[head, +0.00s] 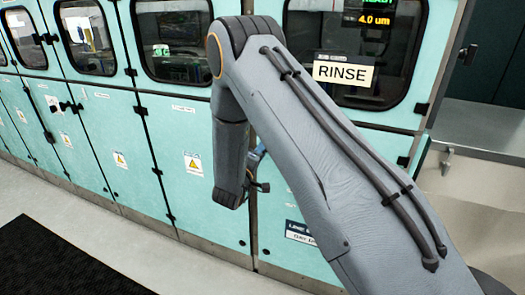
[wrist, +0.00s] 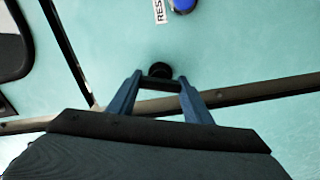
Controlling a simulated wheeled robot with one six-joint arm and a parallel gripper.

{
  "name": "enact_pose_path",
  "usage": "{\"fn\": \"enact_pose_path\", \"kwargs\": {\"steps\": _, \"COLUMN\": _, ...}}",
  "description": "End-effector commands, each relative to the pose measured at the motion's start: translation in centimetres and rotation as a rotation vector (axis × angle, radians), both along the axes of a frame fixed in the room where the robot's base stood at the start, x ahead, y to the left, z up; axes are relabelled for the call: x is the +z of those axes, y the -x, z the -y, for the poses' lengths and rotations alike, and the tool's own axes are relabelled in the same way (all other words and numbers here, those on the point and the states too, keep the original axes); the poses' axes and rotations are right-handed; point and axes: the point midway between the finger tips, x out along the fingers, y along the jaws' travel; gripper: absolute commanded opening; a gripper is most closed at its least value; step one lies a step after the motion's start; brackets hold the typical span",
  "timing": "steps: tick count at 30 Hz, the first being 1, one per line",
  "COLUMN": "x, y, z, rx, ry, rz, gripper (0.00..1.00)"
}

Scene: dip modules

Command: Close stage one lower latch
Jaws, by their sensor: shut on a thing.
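The cabinet's teal panel (wrist: 255,50) fills most of the wrist view. A black latch (wrist: 160,70) with a round knob end stands out from it near the middle. My gripper (wrist: 160,84) has its two blue fingers on either side of the latch's dark bar and is shut on it. In the head view my gripper (head: 257,157) shows only as a bit of blue at the cabinet front, mostly hidden behind my arm. The latch cannot be made out clearly there, and its exact angle is hard to tell.
A blue round part (wrist: 183,4) sits above the latch beside a partly cut-off white label (wrist: 159,11). Dark door seams run close by. A RINSE sign (head: 343,73) hangs on the right window. A black mat (head: 55,262) lies on the floor at left.

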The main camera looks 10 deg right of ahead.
Motion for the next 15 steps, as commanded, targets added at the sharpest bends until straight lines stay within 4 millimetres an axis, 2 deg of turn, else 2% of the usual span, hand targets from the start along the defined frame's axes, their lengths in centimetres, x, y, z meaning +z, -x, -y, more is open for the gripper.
{"fn": "enact_pose_path", "kwargs": {"steps": 6, "x": -0.03, "y": -0.02, "z": -0.05, "rx": 0.001, "ry": 0.132, "rz": -0.097, "gripper": 0.23}}
{"fn": "enact_pose_path", "kwargs": {"steps": 15, "x": -0.09, "y": -0.03, "z": -0.07, "rx": 0.001, "ry": 0.243, "rz": -0.176, "gripper": 0.23}}
